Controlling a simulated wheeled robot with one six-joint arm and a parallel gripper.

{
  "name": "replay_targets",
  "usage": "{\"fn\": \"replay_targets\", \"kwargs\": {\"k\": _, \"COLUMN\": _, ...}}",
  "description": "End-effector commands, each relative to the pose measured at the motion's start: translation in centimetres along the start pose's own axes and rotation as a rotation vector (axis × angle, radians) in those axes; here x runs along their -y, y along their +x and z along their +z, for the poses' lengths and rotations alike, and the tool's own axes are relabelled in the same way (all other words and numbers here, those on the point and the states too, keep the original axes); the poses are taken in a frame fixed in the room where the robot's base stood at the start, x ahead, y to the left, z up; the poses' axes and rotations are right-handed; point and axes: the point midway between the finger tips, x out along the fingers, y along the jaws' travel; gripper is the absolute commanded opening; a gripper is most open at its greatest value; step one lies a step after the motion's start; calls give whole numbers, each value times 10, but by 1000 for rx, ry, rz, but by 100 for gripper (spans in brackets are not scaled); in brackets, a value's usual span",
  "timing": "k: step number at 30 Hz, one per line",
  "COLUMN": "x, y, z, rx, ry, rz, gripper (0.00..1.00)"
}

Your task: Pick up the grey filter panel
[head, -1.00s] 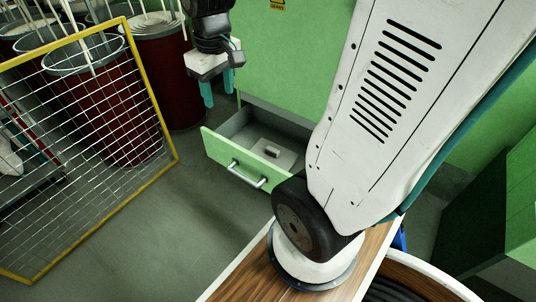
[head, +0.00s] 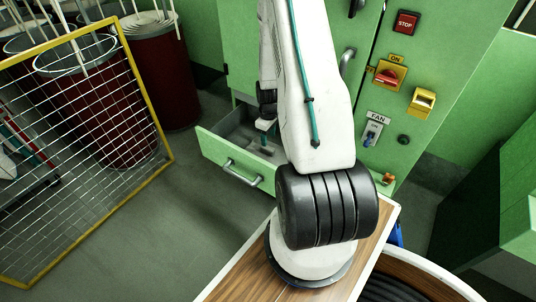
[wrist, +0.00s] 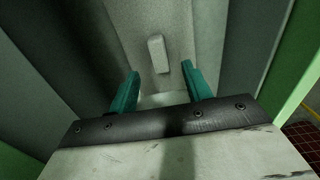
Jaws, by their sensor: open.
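The grey filter panel (wrist: 182,28) lies flat in the bottom of the open green drawer (head: 215,150). A small pale block-like handle (wrist: 157,53) stands up from it. In the wrist view my gripper (wrist: 159,68) is open, its two teal fingers on either side of the line to the handle. The handle shows just beyond the fingertips, between them, and I cannot tell how far below they are. In the head view my arm hides most of the panel and part of the gripper, which reaches down into the drawer.
The drawer's walls stand close around my gripper. A green cabinet (head: 240,50) with switches and a red stop button (head: 406,22) rises behind. A yellow-framed mesh panel (head: 85,150) and dark red drums (head: 160,75) stand left. The floor in front is clear.

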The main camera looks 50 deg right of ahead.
Motion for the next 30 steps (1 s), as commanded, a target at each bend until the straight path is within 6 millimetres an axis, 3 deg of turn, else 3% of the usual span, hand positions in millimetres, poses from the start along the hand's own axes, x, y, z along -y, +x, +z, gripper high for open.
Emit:
{"fn": "replay_targets", "kwargs": {"k": 16, "x": -2, "y": 71, "z": -3, "rx": 1, "ry": 0, "rz": -2, "gripper": 49}}
{"fn": "replay_targets", "kwargs": {"k": 26, "x": -2, "y": 78, "z": -4, "rx": -1, "ry": 0, "rz": 0, "gripper": 49}}
{"fn": "replay_targets", "kwargs": {"k": 30, "x": -2, "y": 78, "z": -4, "rx": -1, "ry": 0, "rz": -1, "gripper": 13}}
